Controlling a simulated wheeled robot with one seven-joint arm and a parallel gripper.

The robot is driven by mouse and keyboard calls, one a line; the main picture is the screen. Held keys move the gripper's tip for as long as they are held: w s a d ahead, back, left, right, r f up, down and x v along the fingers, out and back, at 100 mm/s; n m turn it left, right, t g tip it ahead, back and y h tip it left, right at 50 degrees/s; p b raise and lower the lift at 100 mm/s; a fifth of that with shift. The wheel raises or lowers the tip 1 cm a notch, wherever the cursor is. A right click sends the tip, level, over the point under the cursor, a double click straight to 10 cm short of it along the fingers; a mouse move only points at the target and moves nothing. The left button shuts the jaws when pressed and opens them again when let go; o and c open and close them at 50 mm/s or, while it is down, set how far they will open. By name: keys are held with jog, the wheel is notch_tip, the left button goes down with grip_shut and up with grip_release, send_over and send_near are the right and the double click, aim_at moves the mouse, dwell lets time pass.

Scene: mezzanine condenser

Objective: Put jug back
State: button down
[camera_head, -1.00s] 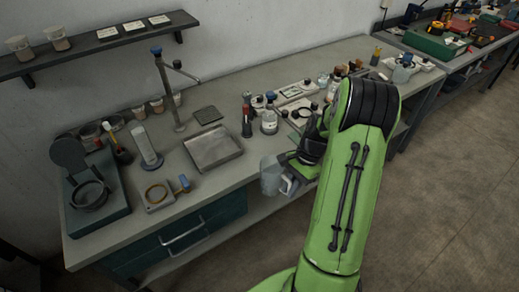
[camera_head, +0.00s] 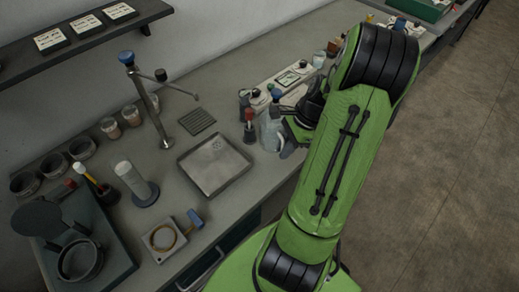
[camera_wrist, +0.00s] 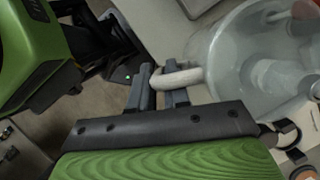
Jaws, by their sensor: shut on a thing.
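The jug (camera_wrist: 235,62) is a clear, pale vessel with a light handle, on the right of the wrist view. My gripper (camera_wrist: 160,88) is shut on the jug's handle, with one dark finger on each side of it. In the head view the jug (camera_head: 269,132) shows partly behind my arm, near the front edge of the bench, right of the sink. I cannot tell whether its base touches the bench top. My gripper (camera_head: 290,140) is mostly hidden by my green arm there.
The bench (camera_head: 235,95) carries a square sink (camera_head: 214,166) with a tall tap (camera_head: 150,100). A red-topped bottle (camera_head: 249,127) stands close left of the jug. Several other bottles and trays stand behind. A hinged dark device (camera_head: 75,245) sits at lower left.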

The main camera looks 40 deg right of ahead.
jog(key=f, duration=0.3)
jog(key=f+b, duration=0.1)
jog(key=f, duration=0.6)
jog(key=shift+s, duration=0.4)
jog(key=c, duration=1.1)
grip_release()
jog(key=p+v, duration=0.1)
jog(key=v, duration=1.1)
jog(key=w+a+r+n+h, duration=0.35)
jog(key=a+r+n, duration=0.55)
jog(key=a+r, duration=0.3)
jog(key=s+a+r+n+t, duration=0.1)
jog(key=s+a+r+n, duration=0.2)
jog(key=a+n, duration=0.4)
jog(key=s+a+r+n+t, duration=0.2)
jog(key=s+a+r+n, duration=0.1)
jog(key=s+a+n, duration=0.2)
jog(key=a+n, duration=0.1)
jog(key=a, duration=0.1)
jog(key=shift+a+n+t+h, duration=0.3)
jog(key=shift+n+h, duration=0.05)
jog(key=shift+n, duration=0.05)
